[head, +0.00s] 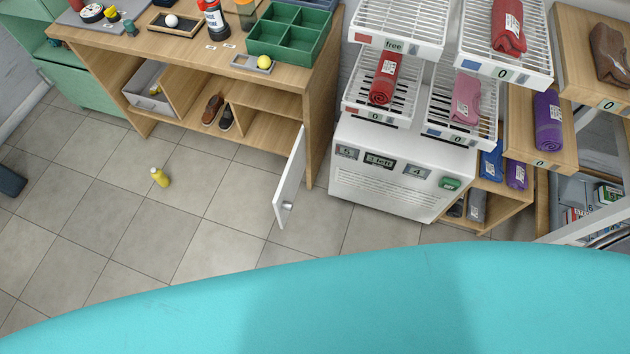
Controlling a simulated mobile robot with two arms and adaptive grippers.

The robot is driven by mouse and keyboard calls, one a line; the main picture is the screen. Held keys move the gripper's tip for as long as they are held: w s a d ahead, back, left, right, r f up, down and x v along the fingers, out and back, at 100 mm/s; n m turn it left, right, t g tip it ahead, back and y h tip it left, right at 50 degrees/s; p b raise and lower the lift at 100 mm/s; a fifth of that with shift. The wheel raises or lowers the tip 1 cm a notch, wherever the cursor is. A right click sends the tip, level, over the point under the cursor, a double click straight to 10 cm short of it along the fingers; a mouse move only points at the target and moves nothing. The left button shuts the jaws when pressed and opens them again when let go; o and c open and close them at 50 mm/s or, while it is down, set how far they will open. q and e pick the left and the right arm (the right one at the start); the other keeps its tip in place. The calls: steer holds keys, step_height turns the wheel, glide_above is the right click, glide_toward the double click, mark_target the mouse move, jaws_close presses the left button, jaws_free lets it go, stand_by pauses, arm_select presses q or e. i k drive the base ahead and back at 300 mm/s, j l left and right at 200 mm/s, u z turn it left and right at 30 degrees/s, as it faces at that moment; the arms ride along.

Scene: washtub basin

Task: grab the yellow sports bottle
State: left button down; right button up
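A small yellow bottle (160,177) stands on the grey tiled floor in the left part of the head view, in front of the wooden counter. It leans slightly in the picture, and I cannot tell whether it is fully upright. Nothing touches it. Neither of my grippers shows in the head view.
A wooden counter (190,48) with open shelves stands behind the bottle; its white door (290,180) hangs open. A white cabinet (385,175) with wire racks stands at right. A large turquoise surface (350,300) fills the bottom. Floor around the bottle is clear.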

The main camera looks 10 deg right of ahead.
mark_target(160, 178)
steer(key=l, duration=0.2)
steer(key=u, duration=1.7)
steer(key=i+u, duration=0.2)
steer(key=i, duration=1.3)
steer(key=i+j, duration=0.1)
steer(key=i, duration=2.4)
steer(key=i+z, duration=0.1)
steer(key=z, duration=0.35)
steer(key=i+z, duration=0.1)
steer(key=z, duration=0.35)
steer(key=i+z, duration=0.1)
steer(key=z, duration=0.3)
steer(key=j+z, duration=0.15)
steer(key=z, duration=0.3)
steer(key=i+j+z, duration=0.1)
steer(key=z, duration=0.35)
